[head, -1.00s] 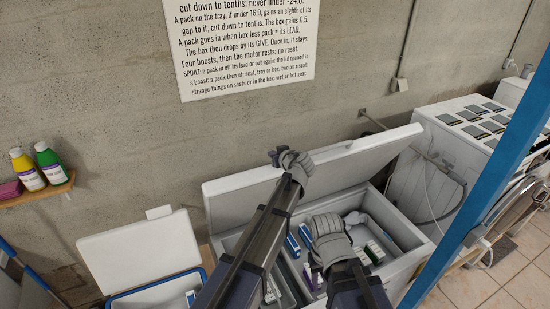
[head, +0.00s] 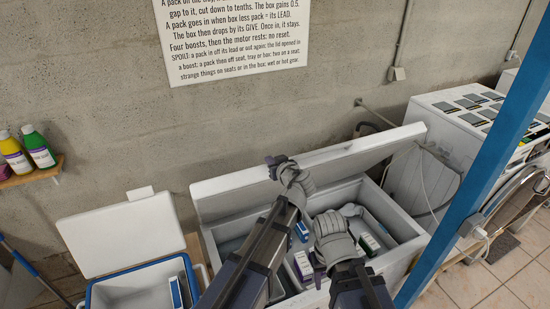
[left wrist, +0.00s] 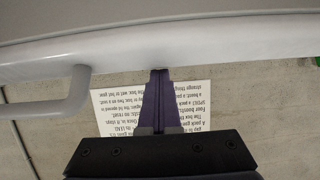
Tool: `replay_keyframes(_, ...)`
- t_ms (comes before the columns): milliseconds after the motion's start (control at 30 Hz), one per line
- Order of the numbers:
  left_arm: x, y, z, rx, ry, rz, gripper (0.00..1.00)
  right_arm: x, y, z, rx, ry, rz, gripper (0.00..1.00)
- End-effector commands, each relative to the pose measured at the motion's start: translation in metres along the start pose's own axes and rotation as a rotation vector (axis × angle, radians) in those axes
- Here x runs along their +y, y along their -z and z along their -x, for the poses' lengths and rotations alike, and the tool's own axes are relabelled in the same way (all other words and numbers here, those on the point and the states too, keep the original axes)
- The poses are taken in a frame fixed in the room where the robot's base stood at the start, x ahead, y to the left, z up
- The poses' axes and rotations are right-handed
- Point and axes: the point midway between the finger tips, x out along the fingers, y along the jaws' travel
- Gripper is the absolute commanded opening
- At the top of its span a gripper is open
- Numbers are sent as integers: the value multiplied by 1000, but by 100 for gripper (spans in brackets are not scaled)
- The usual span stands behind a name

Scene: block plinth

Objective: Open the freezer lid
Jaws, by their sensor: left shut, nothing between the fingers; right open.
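The white chest freezer (head: 405,240) has its lid (head: 350,152) raised, tilted back toward the wall. Packs and compartments show inside. My left gripper (head: 274,162) is at the lid's edge, near its middle. In the left wrist view the purple fingers (left wrist: 157,88) are shut and empty, against or just by the white lid (left wrist: 230,42); contact is not certain. A white handle (left wrist: 62,100) stands to their left. My right gripper (head: 319,278) is open, low over the freezer's interior; its fingertips are partly hidden by my arm.
An open blue-rimmed cool box (head: 95,293) with its white lid (head: 120,235) up stands left of the freezer. A blue post (head: 490,165) rises close on the right. A white appliance (head: 440,115) stands behind it. A printed sign (head: 235,40) hangs on the wall.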

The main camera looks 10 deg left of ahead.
Motion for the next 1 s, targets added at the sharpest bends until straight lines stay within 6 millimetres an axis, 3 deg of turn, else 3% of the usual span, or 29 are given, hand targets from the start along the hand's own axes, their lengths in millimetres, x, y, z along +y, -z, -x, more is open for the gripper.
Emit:
replay_keyframes(33,-3,-16,7,2,-4,1,0,-2,1,-13,1,0,0,50)
replay_keyframes(100,-4,-26,16,4,-4,1,0,-2,2,-20,1,0,0,50)
replay_keyframes(300,-3,-43,34,4,-1,2,0,-3,2,-30,1,0,1,50)
replay_keyframes(767,-2,-42,36,5,-1,2,0,-3,2,-29,1,0,0,50)
replay_keyframes(1000,-2,-21,25,5,-1,1,0,-2,1,-13,1,0,-2,50)
